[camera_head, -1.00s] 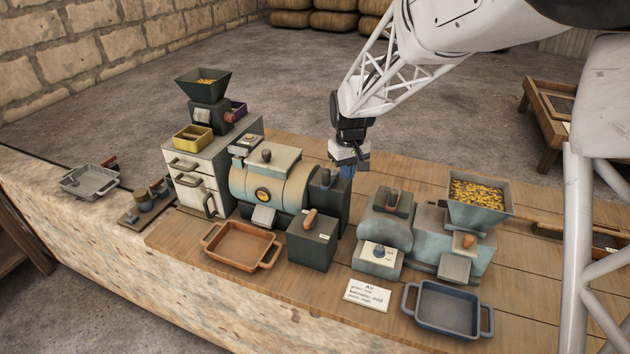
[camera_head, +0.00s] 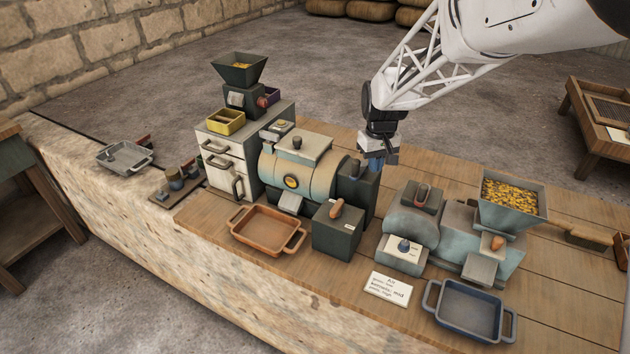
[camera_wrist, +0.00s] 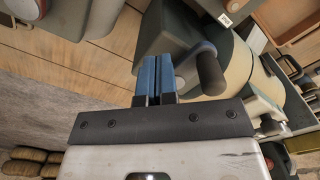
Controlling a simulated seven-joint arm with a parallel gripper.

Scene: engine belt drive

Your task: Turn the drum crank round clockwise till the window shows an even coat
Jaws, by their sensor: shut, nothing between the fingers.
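The drum (camera_head: 318,172) is a horizontal cream and blue-grey cylinder with a hopper lid on top. Its round window (camera_head: 291,182) shows yellow-orange inside a dark ring; how even the coat is cannot be made out. A dark housing (camera_head: 362,188) stands at the drum's right end. A dark crank handle (camera_head: 355,168) shows there, and in the wrist view its rounded grip (camera_wrist: 209,72) sticks up beside my fingers. My gripper (camera_head: 375,163) is shut and empty behind the housing, its blue fingertips (camera_wrist: 157,62) just left of the grip in the wrist view. Contact cannot be told.
A dark box with an orange handle (camera_head: 337,209) and a terracotta tray (camera_head: 268,231) stand in front. A blue-grey machine (camera_head: 412,221) with a full hopper (camera_head: 513,195) stands right, above a blue tray (camera_head: 469,312). A drawer cabinet (camera_head: 224,161) stands left.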

